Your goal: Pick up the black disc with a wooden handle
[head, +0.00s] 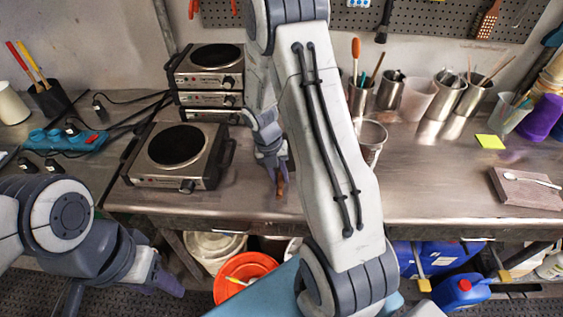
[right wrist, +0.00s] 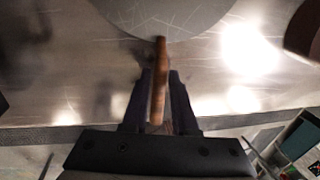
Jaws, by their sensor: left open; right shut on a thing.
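In the right wrist view, a round dark grey disc (right wrist: 170,14) with light scratches shows at the top edge, and its wooden handle (right wrist: 159,85) runs back between the fingers of my right gripper (right wrist: 158,95). The gripper is shut on the handle. In the head view, my right gripper (head: 274,160) is low over the front of the steel bench, and the brown handle (head: 280,188) shows at its fingertips. The disc is hidden there behind my right arm. My left gripper (head: 168,283) is open and empty, low in front of the bench at the left.
A hot plate (head: 178,150) stands left of my right gripper, with stacked hot plates (head: 210,75) behind. Steel cups (head: 390,90) line the back right. A wooden board with a spoon (head: 525,190) lies far right. Below the bench are an orange bucket (head: 245,277) and blue jugs (head: 460,292).

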